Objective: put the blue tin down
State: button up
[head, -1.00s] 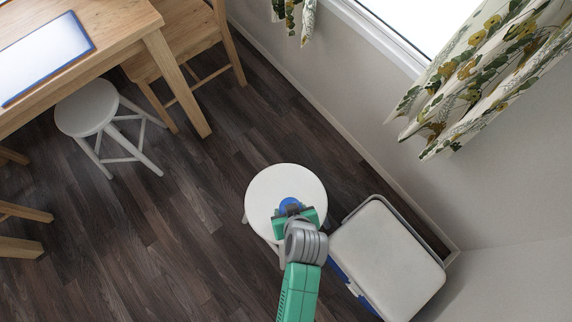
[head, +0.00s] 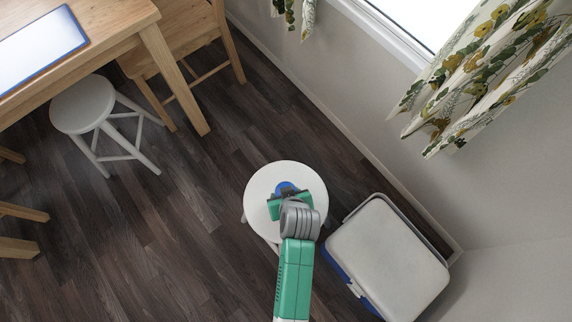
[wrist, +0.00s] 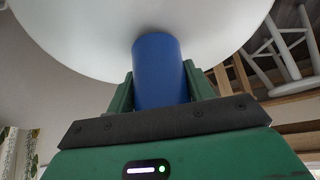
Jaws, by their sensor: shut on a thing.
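The blue tin (head: 286,186) is between the fingers of my gripper (head: 289,199), which is shut on it. In the head view the tin and gripper are over the seat of a white round stool (head: 259,188), and my gripper hides part of the tin. In the wrist view the blue tin (wrist: 157,68) stands out between the green fingers, its far end against or very near the white seat (wrist: 75,35). I cannot tell whether it touches.
A cool box with a pale lid (head: 388,255) stands close to the right of the stool. Another white stool (head: 82,104), a wooden table (head: 120,22) and a wooden chair (head: 180,55) are at upper left. The seat around the tin looks bare. Dark floor is open left of the stool.

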jog(key=shift+f, duration=0.2)
jog(key=o, duration=1)
jog(key=shift+r, duration=0.15)
jog(key=p+v, duration=0.3)
jog(key=v, duration=0.9)
jog(key=shift+r+p, duration=0.1)
jog(key=shift+p, duration=0.3)
